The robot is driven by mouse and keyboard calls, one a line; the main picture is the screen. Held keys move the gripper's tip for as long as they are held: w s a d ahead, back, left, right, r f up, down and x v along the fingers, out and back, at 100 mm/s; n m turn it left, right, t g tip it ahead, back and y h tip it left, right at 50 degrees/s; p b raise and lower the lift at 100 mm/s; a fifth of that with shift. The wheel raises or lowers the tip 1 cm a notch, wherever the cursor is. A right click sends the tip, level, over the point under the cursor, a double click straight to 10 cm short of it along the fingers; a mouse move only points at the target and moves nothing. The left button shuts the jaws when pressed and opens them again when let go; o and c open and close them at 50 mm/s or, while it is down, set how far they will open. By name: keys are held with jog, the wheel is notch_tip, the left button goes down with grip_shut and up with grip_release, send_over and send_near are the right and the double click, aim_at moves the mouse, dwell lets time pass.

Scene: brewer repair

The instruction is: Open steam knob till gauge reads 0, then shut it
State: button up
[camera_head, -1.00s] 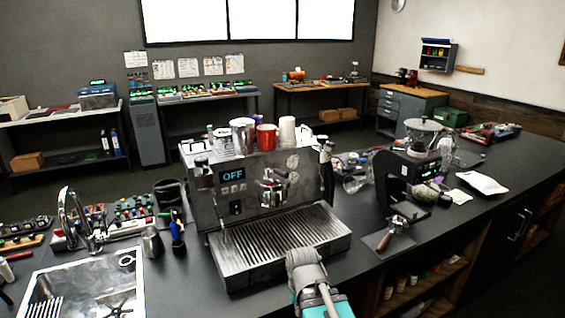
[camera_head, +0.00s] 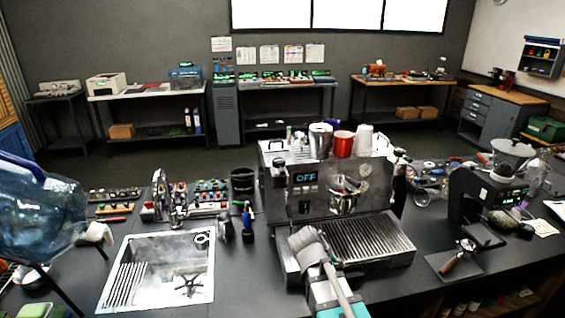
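The espresso machine (camera_head: 325,185) stands on the dark counter in the middle of the head view, with its display reading OFF. A small round pale dial, probably the gauge (camera_head: 364,170), is on its front panel; it is too small to read. Dark fittings (camera_head: 400,170) stick out at its right side. I cannot tell which one is the steam knob. My grey and teal arm rises from the bottom edge in front of the machine's drip tray (camera_head: 355,245) and covers its left part.
A sink (camera_head: 160,270) is left of the machine, with a large blue water bottle (camera_head: 38,215) at the far left. Cups (camera_head: 343,143) stand on the machine's top.

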jog(key=w+a+r+n+t+h+p, duration=0.25)
jog(key=w+a+r+t+p, duration=0.25)
jog(key=a+r, duration=0.6)
jog(key=n+t+p, duration=0.5)
jog(key=t, duration=0.1)
send_near(282, 170)
jog(key=v, duration=0.4)
jog(key=shift+w+m, duration=0.15)
jog(key=shift+m, duration=0.1)
jog(key=shift+w+d, duration=0.1)
jog(key=shift+w, duration=0.05)
jog(key=shift+f+b+x, duration=0.2)
jog(key=shift+b+x, duration=0.25)
jog(key=shift+x, duration=2.95)
jog(key=shift+f+b+x, duration=0.15)
jog(key=shift+b+x, duration=0.3)
jog(key=shift+x, duration=2.95)
grip_shut()
